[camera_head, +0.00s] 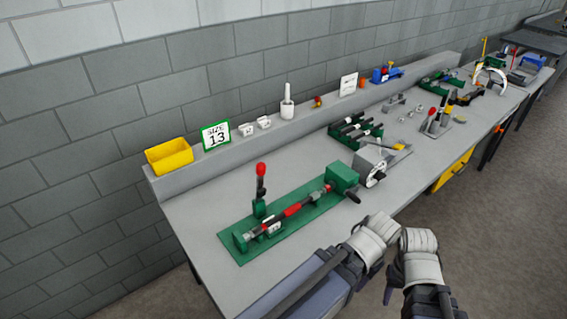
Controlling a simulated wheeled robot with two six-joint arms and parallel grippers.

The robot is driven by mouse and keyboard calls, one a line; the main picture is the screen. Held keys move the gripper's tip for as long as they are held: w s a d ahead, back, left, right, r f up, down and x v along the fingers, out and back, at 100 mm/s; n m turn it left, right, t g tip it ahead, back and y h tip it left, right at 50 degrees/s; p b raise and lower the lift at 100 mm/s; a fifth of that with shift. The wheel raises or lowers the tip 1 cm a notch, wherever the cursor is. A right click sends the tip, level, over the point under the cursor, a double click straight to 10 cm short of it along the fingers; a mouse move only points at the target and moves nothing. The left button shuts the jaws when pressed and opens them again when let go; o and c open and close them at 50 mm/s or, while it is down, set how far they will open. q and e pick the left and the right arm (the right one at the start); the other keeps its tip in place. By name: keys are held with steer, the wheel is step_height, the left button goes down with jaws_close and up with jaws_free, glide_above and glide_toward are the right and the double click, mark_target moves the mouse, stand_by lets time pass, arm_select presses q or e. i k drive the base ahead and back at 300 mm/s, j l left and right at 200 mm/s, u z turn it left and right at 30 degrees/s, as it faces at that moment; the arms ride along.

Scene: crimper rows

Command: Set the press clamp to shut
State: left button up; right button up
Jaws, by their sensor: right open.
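A long green fixture (286,215) lies along the near left part of the bench. It carries a dark rod with red sections (293,209) and a green block (342,177) at its right end. A lever with a red grip (261,175) stands upright at its back left; I take this for the press clamp, its handle raised. A small grey device with red and black handles (434,120) stands farther along the bench. My right gripper (400,290) is at the bottom, off the bench's front edge, open and apart from the fixture.
A green rack (355,131) and a grey machine (373,165) are right of the fixture. The bench's near left corner is clear.

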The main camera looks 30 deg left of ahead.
mark_target(260, 168)
steer(key=i+l, duration=0.3)
steer(key=i, duration=0.2)
steer(key=i+l, duration=0.3)
steer(key=i, duration=0.15)
steer(key=i+l+u, duration=0.15)
steer(key=u, duration=2.1)
